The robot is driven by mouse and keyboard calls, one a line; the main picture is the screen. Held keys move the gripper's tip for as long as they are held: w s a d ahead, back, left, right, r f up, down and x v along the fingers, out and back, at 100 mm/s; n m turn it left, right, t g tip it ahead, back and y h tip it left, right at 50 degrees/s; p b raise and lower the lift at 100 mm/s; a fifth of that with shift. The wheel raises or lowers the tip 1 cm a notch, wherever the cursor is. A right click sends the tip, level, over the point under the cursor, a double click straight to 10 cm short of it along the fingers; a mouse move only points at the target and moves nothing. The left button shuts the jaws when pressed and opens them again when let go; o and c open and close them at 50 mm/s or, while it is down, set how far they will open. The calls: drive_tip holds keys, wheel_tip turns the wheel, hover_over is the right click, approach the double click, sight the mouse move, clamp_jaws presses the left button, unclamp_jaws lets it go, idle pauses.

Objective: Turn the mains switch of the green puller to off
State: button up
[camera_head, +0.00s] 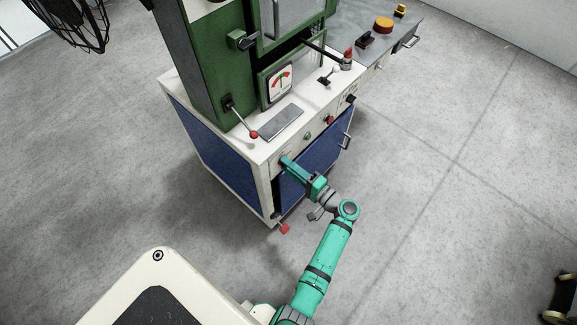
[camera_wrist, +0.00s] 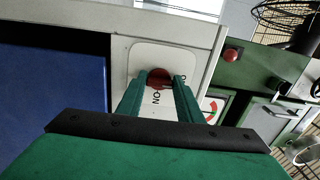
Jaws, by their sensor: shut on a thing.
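The green puller (camera_head: 190,62) stands on a white-topped cabinet with blue panels in the head view. Its mains switch (camera_wrist: 159,75) is a dark red knob on a pale plate in the wrist view. My gripper (camera_head: 286,162) reaches the left end of the cabinet's front strip and hides the switch in the head view. In the wrist view my green fingers (camera_wrist: 161,82) are shut on the knob, one on each side. An "ON" label (camera_wrist: 157,97) reads sideways near the knob. Another label is partly hidden behind the right finger, and the knob's exact angle is unclear.
A red button (camera_head: 330,119) and other controls lie further right along the front strip. A red-balled lever (camera_head: 253,134) stands on the cabinet top. A red pedal (camera_head: 285,229) is low at the cabinet's corner.

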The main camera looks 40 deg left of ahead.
drive_tip(key=o, duration=1.1)
drive_tip(key=shift+d, duration=0.15)
drive_tip(key=d, duration=0.7)
drive_tip(key=s+d, duration=0.1)
drive_tip(key=d, duration=0.2)
drive_tip(key=shift+d, duration=0.3)
drive_tip(key=shift+f, duration=0.15)
